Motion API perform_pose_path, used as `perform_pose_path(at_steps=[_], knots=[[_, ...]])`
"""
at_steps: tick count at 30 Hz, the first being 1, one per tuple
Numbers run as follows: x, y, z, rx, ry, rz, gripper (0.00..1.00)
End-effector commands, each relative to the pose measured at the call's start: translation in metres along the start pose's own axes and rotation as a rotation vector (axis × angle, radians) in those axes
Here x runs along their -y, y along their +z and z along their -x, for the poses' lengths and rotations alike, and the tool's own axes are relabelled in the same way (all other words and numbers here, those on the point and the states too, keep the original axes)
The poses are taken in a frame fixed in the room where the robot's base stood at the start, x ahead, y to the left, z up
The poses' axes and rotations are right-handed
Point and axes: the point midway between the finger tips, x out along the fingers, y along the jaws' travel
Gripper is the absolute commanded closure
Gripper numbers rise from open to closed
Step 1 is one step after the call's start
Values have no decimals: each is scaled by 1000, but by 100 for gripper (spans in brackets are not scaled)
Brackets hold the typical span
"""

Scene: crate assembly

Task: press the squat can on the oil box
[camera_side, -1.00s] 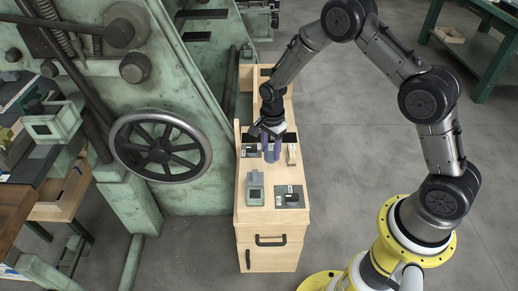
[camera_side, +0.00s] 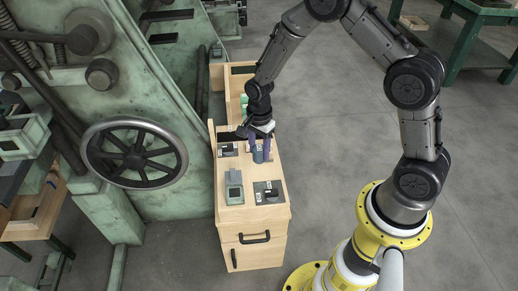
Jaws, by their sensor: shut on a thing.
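My gripper (camera_side: 261,154) points down over the wooden cabinet top, with purple fingers. It is shut on a small blue-grey can (camera_side: 258,156), which I take as the squat can; the fingers cover its sides. Whether the can's bottom touches the surface below I cannot tell. In front of it on the cabinet top lie a grey-green box (camera_side: 234,188) with a dark face, at left, and a dark square piece (camera_side: 269,192) with a pale label, at right. Which of these is the oil box I cannot tell for sure.
The wooden cabinet (camera_side: 251,227) has a raised rim at its left. Another dark piece (camera_side: 228,149) lies left of my gripper, and green items (camera_side: 244,101) stand behind it. A green machine with a large handwheel (camera_side: 132,154) stands close at left. Open floor lies at right.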

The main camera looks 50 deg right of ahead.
Motion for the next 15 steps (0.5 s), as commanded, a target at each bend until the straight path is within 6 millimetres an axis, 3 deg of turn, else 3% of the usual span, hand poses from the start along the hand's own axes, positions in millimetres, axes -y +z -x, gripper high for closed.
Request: perform_pose_path(at_steps=[7, 15], knots=[[11, 4, 0, 0, -12, -70, 94], [34, 68, -21, 1, -12, -51, 94]])
